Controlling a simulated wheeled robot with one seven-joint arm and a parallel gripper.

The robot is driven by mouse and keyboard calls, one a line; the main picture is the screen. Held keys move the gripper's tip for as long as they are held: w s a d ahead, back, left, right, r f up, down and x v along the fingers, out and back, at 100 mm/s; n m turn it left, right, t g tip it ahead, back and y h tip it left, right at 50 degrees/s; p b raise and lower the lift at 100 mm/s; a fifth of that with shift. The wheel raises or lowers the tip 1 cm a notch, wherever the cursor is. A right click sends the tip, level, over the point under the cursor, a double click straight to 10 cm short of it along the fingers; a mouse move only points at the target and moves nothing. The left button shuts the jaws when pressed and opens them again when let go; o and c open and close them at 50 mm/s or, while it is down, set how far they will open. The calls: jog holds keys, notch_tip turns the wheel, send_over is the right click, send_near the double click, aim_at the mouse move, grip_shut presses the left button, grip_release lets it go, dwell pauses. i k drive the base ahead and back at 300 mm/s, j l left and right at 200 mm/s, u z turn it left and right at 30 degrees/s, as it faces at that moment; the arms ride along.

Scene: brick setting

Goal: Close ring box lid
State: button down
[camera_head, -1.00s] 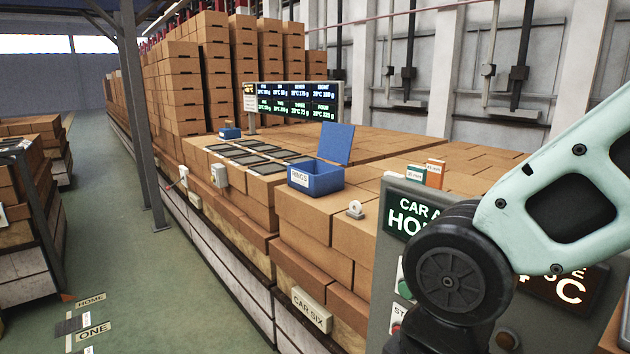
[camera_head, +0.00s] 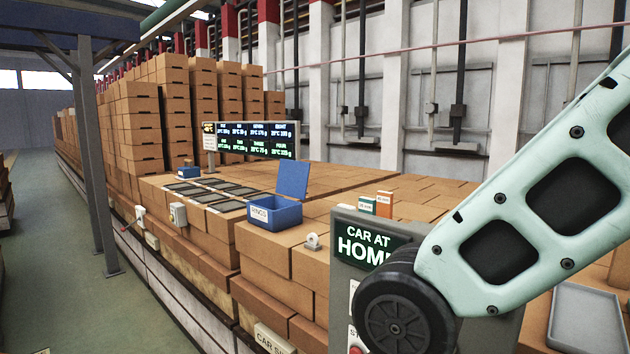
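The ring box (camera_head: 275,215) is a blue open-topped box with a white label reading "RINGS". It sits on the stacked brown bricks near the middle of the head view. Its blue lid (camera_head: 293,180) stands up at the back, tilted slightly backward, so the box is open. The inside is mostly in shadow, and I cannot tell what is in it. My pale green arm crosses the right side of the view, well apart from the box. My gripper is not in view.
A grey panel reading "CAR AT HOME" (camera_head: 363,244) stands right of the box. A white ring-like piece (camera_head: 313,241) and small green (camera_head: 367,205) and orange (camera_head: 384,204) boxes lie nearby. A display board (camera_head: 250,139) stands behind. A grey tray (camera_head: 588,318) is at lower right.

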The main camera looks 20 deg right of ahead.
aim_at(293, 176)
jog(key=k+z, duration=0.2)
jog(key=z, duration=0.3)
jog(key=k+z, duration=0.15)
jog(key=z, duration=0.35)
jog(key=i+j, duration=0.15)
jog(key=j, duration=0.2)
jog(key=i+j+z, duration=0.1)
jog(key=j, duration=0.25)
jog(key=i+j, duration=0.15)
jog(key=j, duration=0.2)
jog(key=i+j+z, duration=0.1)
jog(key=j, duration=0.25)
jog(key=i+j, duration=0.15)
jog(key=j, duration=0.25)
jog(key=z, duration=0.05)
